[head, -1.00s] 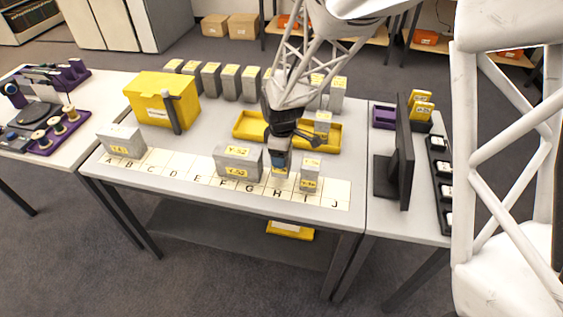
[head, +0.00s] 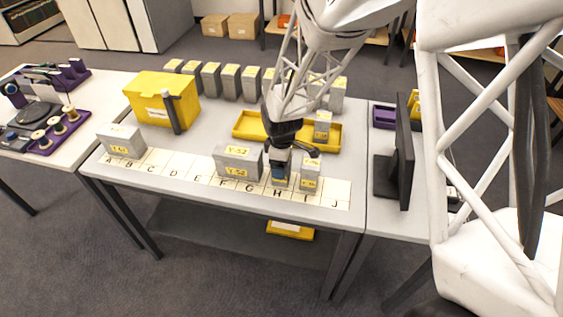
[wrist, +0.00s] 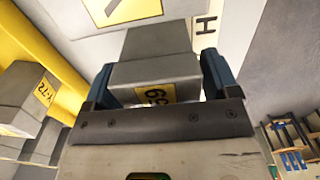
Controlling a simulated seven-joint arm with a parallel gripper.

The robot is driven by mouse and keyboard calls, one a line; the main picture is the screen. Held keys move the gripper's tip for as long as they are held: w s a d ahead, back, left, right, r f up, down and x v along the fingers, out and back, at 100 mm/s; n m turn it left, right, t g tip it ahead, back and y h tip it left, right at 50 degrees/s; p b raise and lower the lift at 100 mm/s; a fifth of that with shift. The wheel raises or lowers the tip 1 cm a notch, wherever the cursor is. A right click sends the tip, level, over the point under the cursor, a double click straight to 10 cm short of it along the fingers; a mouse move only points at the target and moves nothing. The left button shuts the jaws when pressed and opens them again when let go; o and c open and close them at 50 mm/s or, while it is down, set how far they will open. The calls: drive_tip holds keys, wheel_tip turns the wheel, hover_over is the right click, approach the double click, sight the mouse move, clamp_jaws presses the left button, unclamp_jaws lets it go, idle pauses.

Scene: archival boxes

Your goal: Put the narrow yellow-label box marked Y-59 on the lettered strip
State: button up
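My gripper (head: 280,165) points down over the lettered strip (head: 188,183). Its blue fingers are shut on a narrow grey box with a yellow label (head: 279,181). In the wrist view my gripper (wrist: 158,75) has a finger on each side of this box (wrist: 150,72); its partly covered label appears to end in 59. The held box is at H, between the wide Y-52 box (head: 238,162) and a narrow box (head: 310,174) near I. I cannot tell whether its base touches the strip. The letter H (wrist: 207,25) shows beside it in the wrist view.
Another grey box (head: 121,142) stands at the strip's left end. A yellow tray (head: 250,126) behind my gripper holds a small box (head: 322,127). Several grey boxes line the back edge. A yellow bin (head: 150,100) stands left and a dark screen (head: 403,155) right. C to E are clear.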

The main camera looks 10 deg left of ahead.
drive_tip(key=shift+o, duration=0.7)
drive_tip(key=shift+r, duration=0.1)
wheel_tip(320, 180, up, 12)
drive_tip(key=shift+r, duration=0.1)
idle(1.0)
